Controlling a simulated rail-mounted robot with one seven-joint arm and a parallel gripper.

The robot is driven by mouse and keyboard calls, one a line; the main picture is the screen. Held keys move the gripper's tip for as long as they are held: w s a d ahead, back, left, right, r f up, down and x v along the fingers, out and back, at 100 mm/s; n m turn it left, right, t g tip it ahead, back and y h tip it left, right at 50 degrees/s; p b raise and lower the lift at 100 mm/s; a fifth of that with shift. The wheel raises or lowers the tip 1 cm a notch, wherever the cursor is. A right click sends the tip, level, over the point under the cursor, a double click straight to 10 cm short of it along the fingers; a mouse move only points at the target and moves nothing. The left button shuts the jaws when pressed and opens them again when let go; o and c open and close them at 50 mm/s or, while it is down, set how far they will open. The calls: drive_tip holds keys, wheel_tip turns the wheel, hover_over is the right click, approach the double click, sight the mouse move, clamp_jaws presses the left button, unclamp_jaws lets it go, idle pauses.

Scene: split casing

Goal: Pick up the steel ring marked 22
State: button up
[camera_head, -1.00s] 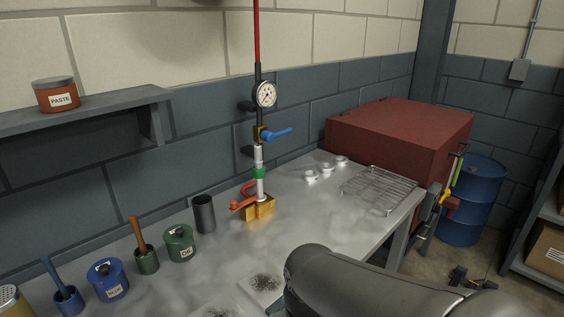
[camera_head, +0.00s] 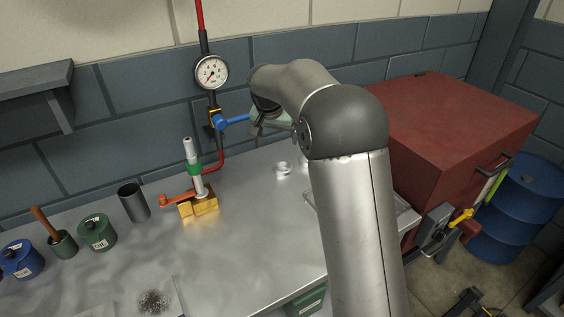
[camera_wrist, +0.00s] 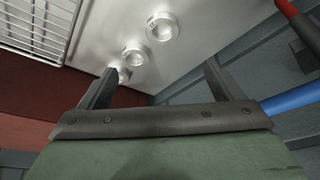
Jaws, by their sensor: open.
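Three small steel rings lie in a row on the metal bench. In the wrist view there is a near-top ring (camera_wrist: 162,28), a middle ring (camera_wrist: 133,57) and a far ring (camera_wrist: 123,74), which is partly behind a finger. No number is readable, so I cannot tell which is marked 22. In the head view one ring (camera_head: 283,168) shows clearly and another is partly behind my arm. My gripper (camera_wrist: 158,72) is open and empty, above the bench and apart from the rings. In the head view my gripper (camera_head: 266,122) is partly hidden by my wrist.
A wire rack (camera_wrist: 35,25) lies on the bench beside the rings, near the red box (camera_head: 450,125). A blue valve lever (camera_head: 232,121) and gauge (camera_head: 211,72) on the pipe are close to my gripper. A brass-based stand (camera_head: 199,205) is left of the rings.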

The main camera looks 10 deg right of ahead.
drive_tip(key=p, duration=0.3)
approach(282, 163)
drive_tip(key=shift+s+d+f, duration=0.2)
drive_tip(key=shift+s+f, duration=0.05)
drive_tip(key=shift+f, duration=0.2)
drive_tip(key=shift+s+d+f, duration=0.2)
drive_tip(key=shift+s+f, duration=0.05)
drive_tip(key=shift+f, duration=0.2)
drive_tip(key=shift+p+x, duration=1.1)
drive_tip(key=shift+x, duration=1.85)
drive_tip(key=shift+s+a+f, duration=0.1)
drive_tip(key=shift+s+a, duration=0.05)
drive_tip(key=c, duration=1.2)
drive_tip(key=shift+c, duration=0.8)
